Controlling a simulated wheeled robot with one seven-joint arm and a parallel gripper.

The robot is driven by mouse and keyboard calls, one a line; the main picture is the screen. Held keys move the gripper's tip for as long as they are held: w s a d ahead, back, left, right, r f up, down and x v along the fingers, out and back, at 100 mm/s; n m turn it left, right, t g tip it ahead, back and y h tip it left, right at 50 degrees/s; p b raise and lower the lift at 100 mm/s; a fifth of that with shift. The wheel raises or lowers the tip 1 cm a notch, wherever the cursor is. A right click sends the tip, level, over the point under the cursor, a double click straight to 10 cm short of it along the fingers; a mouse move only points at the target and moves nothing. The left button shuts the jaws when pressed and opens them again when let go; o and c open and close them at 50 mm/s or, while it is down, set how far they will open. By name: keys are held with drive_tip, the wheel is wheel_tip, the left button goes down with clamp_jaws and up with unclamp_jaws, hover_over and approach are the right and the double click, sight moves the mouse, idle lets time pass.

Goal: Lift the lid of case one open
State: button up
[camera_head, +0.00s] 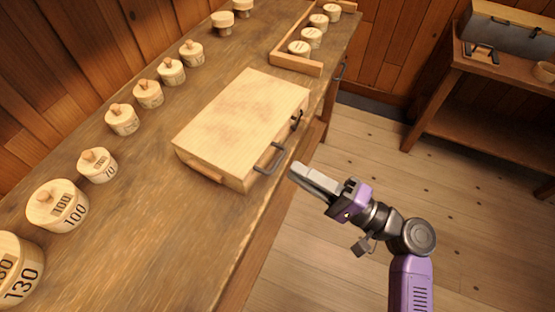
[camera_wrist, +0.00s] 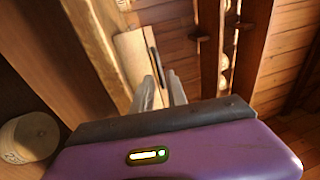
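A pale wooden case (camera_head: 243,122) lies flat on the workbench, its lid shut. No number is readable on it. A dark bar handle (camera_head: 269,158) is on its right-hand front side, and another dark fitting (camera_head: 297,120) sits farther along that side. My gripper (camera_head: 293,171) is just right of the case's near corner, beyond the bench edge and apart from the handle. Its two fingers are empty with a gap between them. In the wrist view, my gripper's fingers (camera_wrist: 164,82) point toward a pale wooden face (camera_wrist: 133,62) with a dark bar, probably the case.
The workbench (camera_head: 150,225) carries a row of knobbed wooden spools (camera_head: 58,205), some numbered, along its left side. A wooden tray (camera_head: 296,64) with several round pieces stands behind the case. A side table (camera_head: 500,75) holds a grey box (camera_head: 512,32). Floor between is clear.

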sight(279, 160)
drive_tip(key=x, duration=0.5)
drive_tip(key=shift+w+a+p, duration=0.1)
drive_tip(key=shift+a+p, duration=0.2)
drive_tip(key=shift+c, duration=0.5)
clamp_jaws()
idle(0.7)
